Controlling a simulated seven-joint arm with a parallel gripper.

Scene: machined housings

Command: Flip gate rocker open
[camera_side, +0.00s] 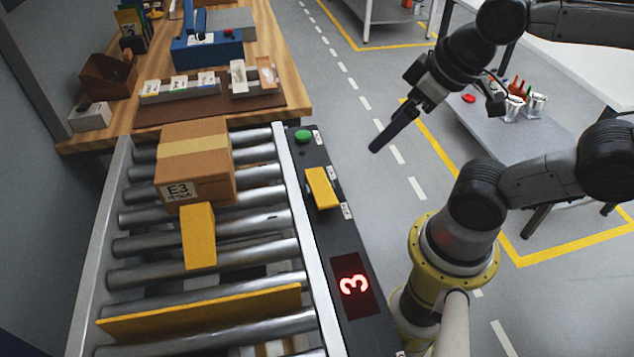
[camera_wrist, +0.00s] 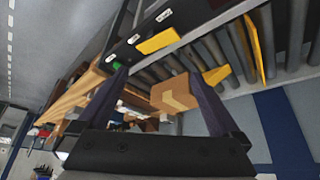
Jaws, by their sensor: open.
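The gate rocker (camera_side: 321,188) is a yellow rocker set in the dark control panel on the conveyor's right rail. It also shows in the wrist view (camera_wrist: 157,40), beyond my fingers. My gripper (camera_side: 378,145) hangs in the air to the right of the panel and apart from it, fingers pointing down and left. In the wrist view my gripper (camera_wrist: 160,85) has its two dark fingers spread wide, with nothing held between them. A yellow gate bar (camera_side: 200,308) lies across the rollers near the front. Which way the rocker is tipped is hard to tell.
A cardboard box (camera_side: 193,165) marked E3 sits on the rollers, with a yellow block (camera_side: 199,236) in front of it. The panel has a green button (camera_side: 303,137) and a red display (camera_side: 353,285) reading 3. A wooden bench (camera_side: 265,60) stands behind. Air above the panel is clear.

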